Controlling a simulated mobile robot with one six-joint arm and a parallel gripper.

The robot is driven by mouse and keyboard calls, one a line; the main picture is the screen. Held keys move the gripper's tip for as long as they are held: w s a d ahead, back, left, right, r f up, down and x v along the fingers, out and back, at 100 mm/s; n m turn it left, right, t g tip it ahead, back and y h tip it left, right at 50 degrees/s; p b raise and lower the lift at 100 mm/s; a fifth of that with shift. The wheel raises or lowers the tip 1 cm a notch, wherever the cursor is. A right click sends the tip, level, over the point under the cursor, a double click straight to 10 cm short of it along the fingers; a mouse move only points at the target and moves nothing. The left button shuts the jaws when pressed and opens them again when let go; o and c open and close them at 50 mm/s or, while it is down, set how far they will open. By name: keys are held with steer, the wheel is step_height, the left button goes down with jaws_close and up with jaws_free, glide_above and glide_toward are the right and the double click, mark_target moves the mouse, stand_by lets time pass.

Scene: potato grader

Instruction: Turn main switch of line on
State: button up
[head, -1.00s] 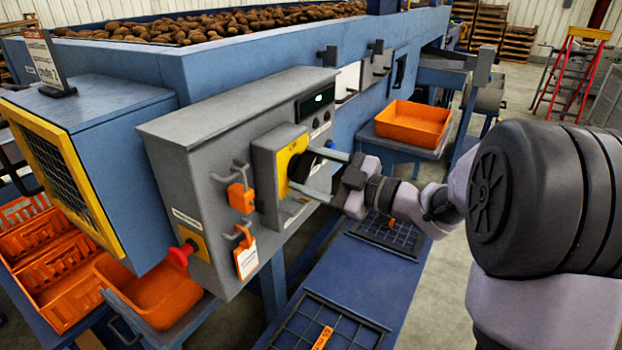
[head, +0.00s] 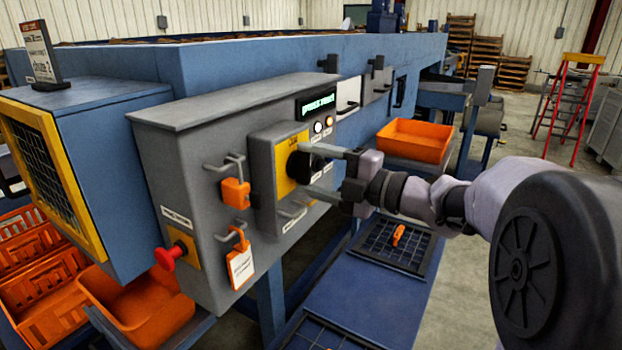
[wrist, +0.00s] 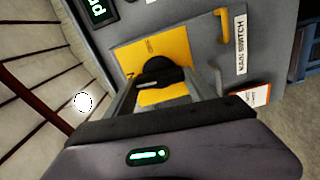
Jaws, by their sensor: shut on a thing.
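The main switch is a black rotary knob (head: 302,167) on a yellow plate (head: 284,160), on the grey control cabinet (head: 190,150). My gripper (head: 318,172) reaches it from the right, its two fingers shut on the knob from above and below. In the wrist view the black knob (wrist: 160,75) sits between the fingers in front of the yellow plate (wrist: 150,52). The knob's exact pointer position is hard to read.
An orange padlock (head: 235,193) and a white-and-orange tag (head: 240,265) hang left of the switch. A red emergency stop button (head: 166,258) is at the cabinet's lower left. An orange tray (head: 413,140) stands behind my arm. A blue walkway surface (head: 350,300) lies below.

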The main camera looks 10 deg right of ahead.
steer(key=shift+n+b, duration=0.4)
steer(key=shift+n, duration=0.2)
steer(key=o, duration=1.4)
steer(key=p+v, duration=0.5)
steer(key=v, duration=1.2)
steer(key=shift+s+d+p, duration=0.15)
steer(key=shift+d+p, duration=0.05)
steer(key=shift+p, duration=0.15)
steer(key=shift+r, duration=0.1)
